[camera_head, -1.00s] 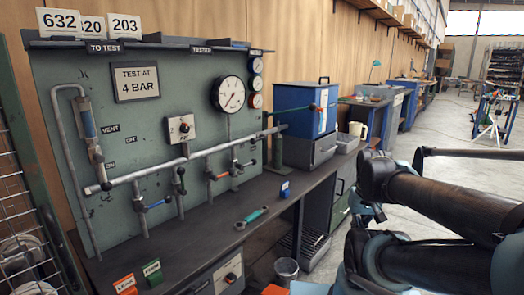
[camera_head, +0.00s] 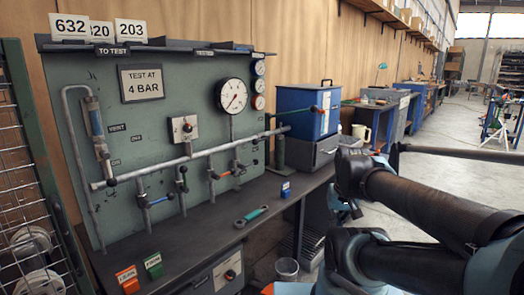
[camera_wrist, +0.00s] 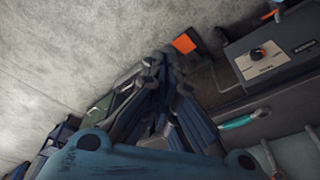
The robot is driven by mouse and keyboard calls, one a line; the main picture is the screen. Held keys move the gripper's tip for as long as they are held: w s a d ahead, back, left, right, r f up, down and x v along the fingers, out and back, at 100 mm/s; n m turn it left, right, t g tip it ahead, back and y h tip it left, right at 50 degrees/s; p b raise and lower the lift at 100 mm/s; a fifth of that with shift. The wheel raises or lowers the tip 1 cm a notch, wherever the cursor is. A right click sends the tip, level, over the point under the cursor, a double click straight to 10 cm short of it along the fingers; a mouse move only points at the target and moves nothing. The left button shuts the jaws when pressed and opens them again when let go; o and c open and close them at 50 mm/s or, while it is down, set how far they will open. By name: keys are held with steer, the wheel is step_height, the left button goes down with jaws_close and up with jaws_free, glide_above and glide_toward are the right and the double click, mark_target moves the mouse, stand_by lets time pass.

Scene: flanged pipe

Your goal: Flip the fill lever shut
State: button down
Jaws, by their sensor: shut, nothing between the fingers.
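The green test panel (camera_head: 135,155) stands on the bench at left, with a grey pipe (camera_head: 215,153) running across it. Several small valve levers hang below the pipe: a blue-handled one (camera_head: 160,200), a black one (camera_head: 181,180), a red-handled one (camera_head: 224,174) and another red-tipped one (camera_head: 246,164). Their labels are too small to read, so I cannot tell which is the fill lever. My gripper (camera_wrist: 158,62) is shut and empty in the wrist view, pointing toward the concrete floor. In the head view it is mostly hidden by my arm, right of the panel and apart from the levers.
A wrench with a teal handle (camera_head: 250,217) and a small blue block (camera_head: 285,189) lie on the bench. Red (camera_head: 128,279) and green (camera_head: 153,265) tags stand at its near edge. A blue cabinet (camera_head: 305,112) stands beyond the panel. A bin (camera_head: 287,269) stands on the floor.

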mark_target(260, 140)
steer(key=w+a+r+m+t+y, duration=0.2)
steer(key=w+a+m, duration=0.4)
steer(key=w, duration=0.8)
steer(key=w+a+r+m+t+y, duration=0.3)
steer(key=w+a+m, duration=0.4)
steer(key=w, duration=0.8)
steer(key=w+a+r+m+t+y, duration=0.2)
steer(key=w+a+m, duration=0.4)
steer(key=w, duration=0.9)
steer(key=shift+w+a+r+m+t, duration=0.15)
steer(key=shift+a+r+m+t, duration=0.1)
steer(key=shift+r+m+t, duration=0.7)
steer(key=shift+m+g, duration=0.25)
steer(key=shift+g, duration=0.1)
steer(key=w+a, duration=0.6)
steer(key=a, duration=0.1)
steer(key=shift+f, duration=0.25)
steer(key=shift+a+r+y, duration=0.1)
steer(key=shift+r+y, duration=0.15)
steer(key=shift+y, duration=0.05)
